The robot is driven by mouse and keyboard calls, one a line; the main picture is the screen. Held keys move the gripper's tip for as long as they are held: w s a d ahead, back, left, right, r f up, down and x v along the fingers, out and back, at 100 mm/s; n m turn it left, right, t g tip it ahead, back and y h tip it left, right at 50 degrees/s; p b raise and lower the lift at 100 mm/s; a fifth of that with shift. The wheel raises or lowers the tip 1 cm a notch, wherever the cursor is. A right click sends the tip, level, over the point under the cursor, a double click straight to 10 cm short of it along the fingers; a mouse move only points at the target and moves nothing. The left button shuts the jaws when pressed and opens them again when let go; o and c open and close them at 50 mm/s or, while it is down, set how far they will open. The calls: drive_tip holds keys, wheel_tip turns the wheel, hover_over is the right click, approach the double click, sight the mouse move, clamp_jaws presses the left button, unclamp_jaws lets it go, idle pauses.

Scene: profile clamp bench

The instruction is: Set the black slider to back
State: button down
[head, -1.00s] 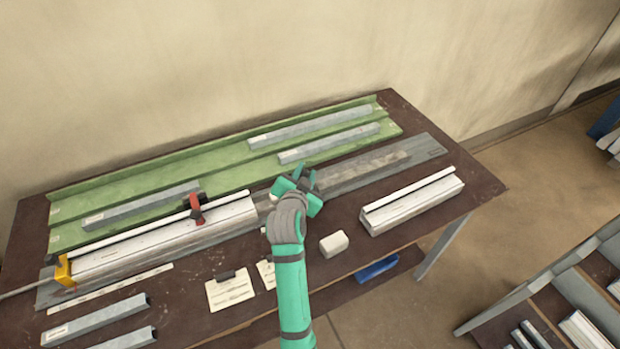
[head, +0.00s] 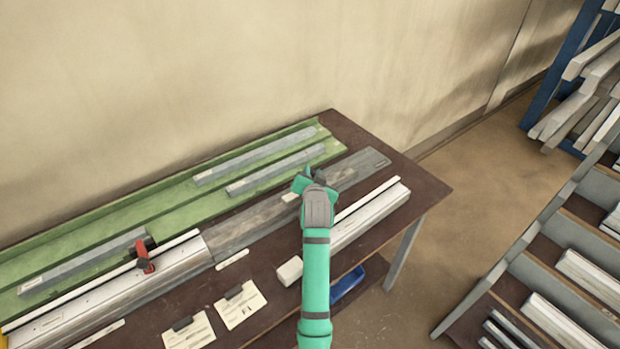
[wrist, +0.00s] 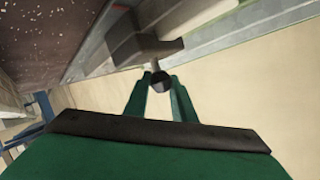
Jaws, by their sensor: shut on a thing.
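The black slider (wrist: 138,38) shows in the wrist view as a dark block with a short stem and a round black knob (wrist: 160,82). My gripper (wrist: 160,98) is shut on that knob, one green finger on each side. In the head view my gripper (head: 308,184) is over the right half of the grey rail (head: 245,225) on the bench. There my wrist hides most of the slider; only a dark bit (head: 319,176) shows beside the fingers.
A red-handled clamp (head: 144,258) sits at the white profile on the left. A second white profile (head: 375,213) lies right of my arm. Grey bars (head: 255,156) lie in the green tray (head: 190,225) behind. A white block (head: 290,270) and cards (head: 240,305) lie in front.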

drive_tip(key=shift+w+d, duration=0.1)
idle(0.3)
drive_tip(key=c, duration=1.5)
unclamp_jaws()
drive_tip(key=v, duration=1)
drive_tip(key=shift+s+d+r, duration=0.1)
drive_tip(key=shift+s, duration=0.25)
